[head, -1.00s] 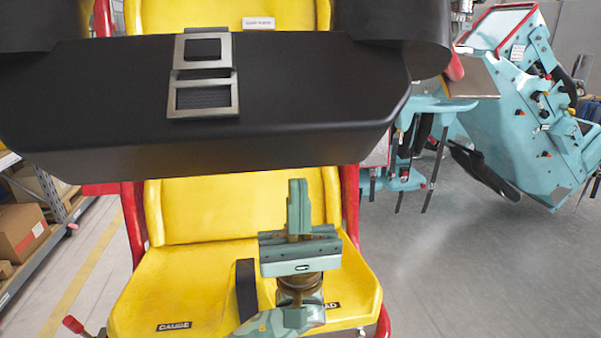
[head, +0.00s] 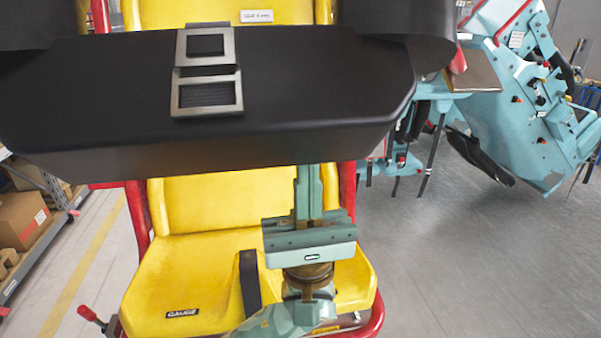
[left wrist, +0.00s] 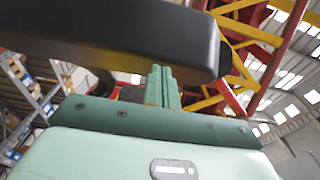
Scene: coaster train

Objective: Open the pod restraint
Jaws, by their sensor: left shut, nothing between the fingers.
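The pod restraint (head: 300,85) is a wide black padded bar with a metal buckle plate (head: 208,75). It lies across the front of the yellow seat (head: 190,262), above the cushion. My left gripper (head: 309,172) points upward, shut and empty, with its fingertips at the restraint's lower edge in the head view. In the left wrist view, the gripper's fingers (left wrist: 162,84) stand upright against the dark underside of the restraint (left wrist: 120,35). I cannot tell whether they touch it. My right gripper is not in view.
A red frame (head: 347,190) runs along the seat's sides. A black strap (head: 250,283) lies on the cushion. A teal machine (head: 510,110) stands at the right, and shelving with boxes (head: 22,222) at the left. The grey floor (head: 450,265) at the right is clear.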

